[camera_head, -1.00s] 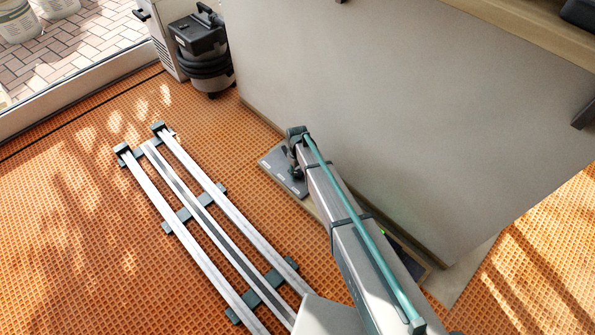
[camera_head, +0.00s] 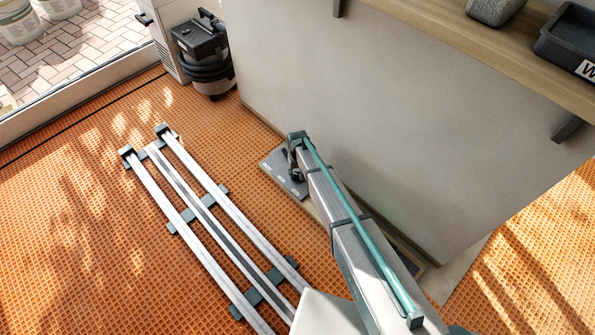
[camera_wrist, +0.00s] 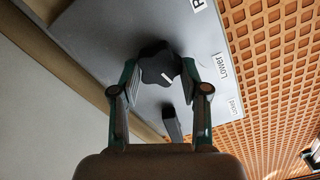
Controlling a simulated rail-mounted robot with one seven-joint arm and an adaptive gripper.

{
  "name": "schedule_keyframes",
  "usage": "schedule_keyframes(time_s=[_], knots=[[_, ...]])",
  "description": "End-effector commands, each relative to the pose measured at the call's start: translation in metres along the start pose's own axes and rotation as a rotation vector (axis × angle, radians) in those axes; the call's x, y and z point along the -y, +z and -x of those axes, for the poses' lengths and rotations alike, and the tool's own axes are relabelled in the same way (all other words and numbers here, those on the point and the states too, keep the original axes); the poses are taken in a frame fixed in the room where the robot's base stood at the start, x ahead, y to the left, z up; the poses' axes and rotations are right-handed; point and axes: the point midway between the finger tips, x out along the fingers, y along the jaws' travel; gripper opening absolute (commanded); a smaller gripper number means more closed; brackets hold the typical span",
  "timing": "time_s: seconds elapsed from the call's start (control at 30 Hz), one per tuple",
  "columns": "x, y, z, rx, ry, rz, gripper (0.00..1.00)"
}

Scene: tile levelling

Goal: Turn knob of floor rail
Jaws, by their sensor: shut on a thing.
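The knob (camera_wrist: 158,66) is dark and lobed with a short white mark on its face, in the wrist view. It sits on a grey panel (camera_wrist: 100,45) with white labels; one reads "Lower". My gripper (camera_wrist: 157,72) has one finger on each side of the knob and is shut on it. The floor rail (camera_head: 190,222), long parallel silver bars on dark cross pieces, lies to the left.
A dark bar (camera_wrist: 172,122) sticks up beside the knob. A grey wall (camera_head: 400,130) rises close behind the panel, with a wooden shelf (camera_head: 500,45) above. A black vacuum (camera_head: 205,65) stands at the back. The orange floor (camera_head: 80,220) is clear at left.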

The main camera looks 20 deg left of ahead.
Motion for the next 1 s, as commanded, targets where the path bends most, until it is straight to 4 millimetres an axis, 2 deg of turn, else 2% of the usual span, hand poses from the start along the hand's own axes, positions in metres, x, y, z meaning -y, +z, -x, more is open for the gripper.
schedule_keyframes(time_s=[0.17,0.2,0.33,0.73,0.87,1.0], knots=[[0.000,0.000,-0.001,-0.001,0.000,0.001,0.10],[0.000,0.000,-0.001,-0.001,0.000,0.002,0.50],[0.000,0.000,-0.001,-0.001,0.000,0.002,0.70],[0.000,0.000,0.005,-0.001,0.000,0.003,0.70],[0.000,0.001,0.019,-0.001,0.000,0.003,0.70],[0.000,0.001,0.044,-0.003,0.000,0.003,0.70]])
